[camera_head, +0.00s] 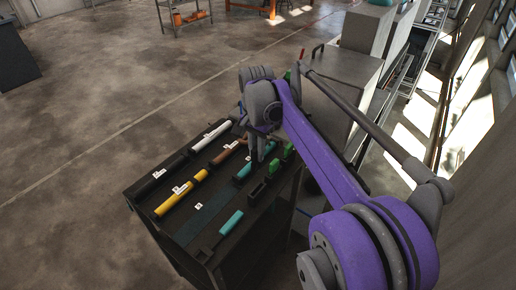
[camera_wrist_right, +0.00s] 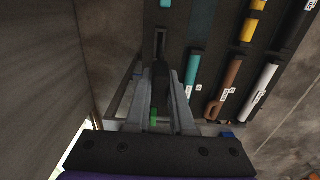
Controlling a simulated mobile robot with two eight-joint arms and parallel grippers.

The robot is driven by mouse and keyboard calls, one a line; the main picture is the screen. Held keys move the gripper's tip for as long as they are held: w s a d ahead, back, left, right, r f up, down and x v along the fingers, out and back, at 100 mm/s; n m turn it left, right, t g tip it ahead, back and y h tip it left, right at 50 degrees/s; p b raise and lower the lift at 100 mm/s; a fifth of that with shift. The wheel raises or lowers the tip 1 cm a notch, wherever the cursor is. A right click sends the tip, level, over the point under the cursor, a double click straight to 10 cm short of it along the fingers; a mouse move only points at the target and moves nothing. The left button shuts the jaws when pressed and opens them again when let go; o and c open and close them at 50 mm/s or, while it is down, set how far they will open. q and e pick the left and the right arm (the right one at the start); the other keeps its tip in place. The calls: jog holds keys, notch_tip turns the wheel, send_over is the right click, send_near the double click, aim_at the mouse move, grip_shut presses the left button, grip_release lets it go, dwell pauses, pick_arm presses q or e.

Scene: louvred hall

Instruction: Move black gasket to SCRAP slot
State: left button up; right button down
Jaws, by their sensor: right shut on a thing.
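My right gripper (camera_head: 260,158) is low over the right side of a dark rack top (camera_head: 205,222). It also shows in the wrist view (camera_wrist_right: 161,72), where its two grey fingers are close around a dark, narrow thing (camera_wrist_right: 160,88). This thing looks black and may be the gasket, but its shape is mostly hidden between the fingers. A narrow black holder (camera_wrist_right: 160,42) lies just beyond the fingertips. Small white tags (camera_head: 198,205) mark the rack, but their words are too small to read, so I cannot tell which slot is SCRAP. My left gripper is not in view.
The rack holds a white tube (camera_head: 211,133), a yellow tube (camera_head: 182,194), a brown piece (camera_head: 228,152), teal pieces (camera_head: 231,221) and green pieces (camera_head: 274,166). A grey cabinet (camera_head: 345,65) stands behind, to the right. Open floor (camera_head: 80,130) lies to the left.

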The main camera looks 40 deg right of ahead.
aim_at(257, 170)
notch_tip(257, 170, down, 7)
jog(key=b, duration=0.3)
jog(key=shift+s+r, duration=0.15)
jog(key=shift+w+f, duration=0.2)
jog(key=shift+f, duration=0.5)
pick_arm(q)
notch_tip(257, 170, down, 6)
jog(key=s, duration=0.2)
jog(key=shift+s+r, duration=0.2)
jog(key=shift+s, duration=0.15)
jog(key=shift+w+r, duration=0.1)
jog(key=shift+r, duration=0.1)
pick_arm(e)
jog(key=shift+s+r, duration=0.15)
jog(key=shift+r, duration=0.1)
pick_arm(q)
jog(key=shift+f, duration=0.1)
pick_arm(e)
jog(key=shift+f, duration=0.15)
jog(key=shift+f+b, duration=1.85)
jog(key=shift+f, duration=1.25)
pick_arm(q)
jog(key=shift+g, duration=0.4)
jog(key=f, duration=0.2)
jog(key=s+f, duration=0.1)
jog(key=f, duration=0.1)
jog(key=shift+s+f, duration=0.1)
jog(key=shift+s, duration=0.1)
